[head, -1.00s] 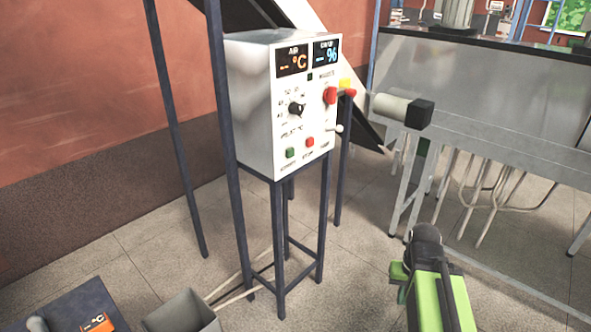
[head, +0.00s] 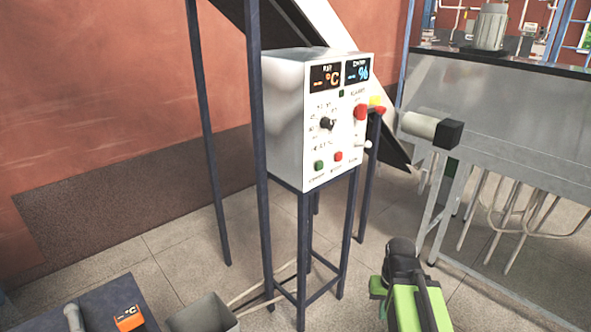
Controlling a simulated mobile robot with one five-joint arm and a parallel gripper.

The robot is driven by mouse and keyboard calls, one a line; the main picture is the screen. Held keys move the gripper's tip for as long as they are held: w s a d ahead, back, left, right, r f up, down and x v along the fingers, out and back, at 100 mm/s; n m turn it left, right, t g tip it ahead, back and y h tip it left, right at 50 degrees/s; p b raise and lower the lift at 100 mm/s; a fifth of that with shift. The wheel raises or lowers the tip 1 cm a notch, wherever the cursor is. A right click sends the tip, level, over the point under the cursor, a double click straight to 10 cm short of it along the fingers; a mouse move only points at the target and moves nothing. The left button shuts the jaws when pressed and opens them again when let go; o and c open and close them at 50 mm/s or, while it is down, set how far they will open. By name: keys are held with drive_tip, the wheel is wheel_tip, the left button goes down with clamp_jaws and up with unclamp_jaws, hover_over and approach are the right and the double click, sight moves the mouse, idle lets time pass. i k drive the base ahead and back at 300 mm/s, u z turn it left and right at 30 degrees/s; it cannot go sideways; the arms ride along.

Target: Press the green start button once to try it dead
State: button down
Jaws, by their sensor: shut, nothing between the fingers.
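The green start button (head: 319,166) is on the lower left of the white front panel of a control box (head: 328,140). A red button (head: 338,156) sits just right of it. Nothing covers the green button. My arm (head: 405,285), green and black, shows at the bottom right, below and to the right of the box and apart from it. I cannot make out my gripper's fingers in this view.
The box stands on a dark frame (head: 304,250); a dark upright post (head: 258,130) passes close on its left. A larger red knob (head: 361,112), a dial (head: 327,123) and two displays share the panel. A grey bin (head: 205,318) is low left. A steel bench (head: 500,110) stands right.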

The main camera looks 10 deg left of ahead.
sight(319, 165)
drive_tip(key=u, duration=1.75)
drive_tip(key=i, duration=1)
drive_tip(key=z, duration=0.1)
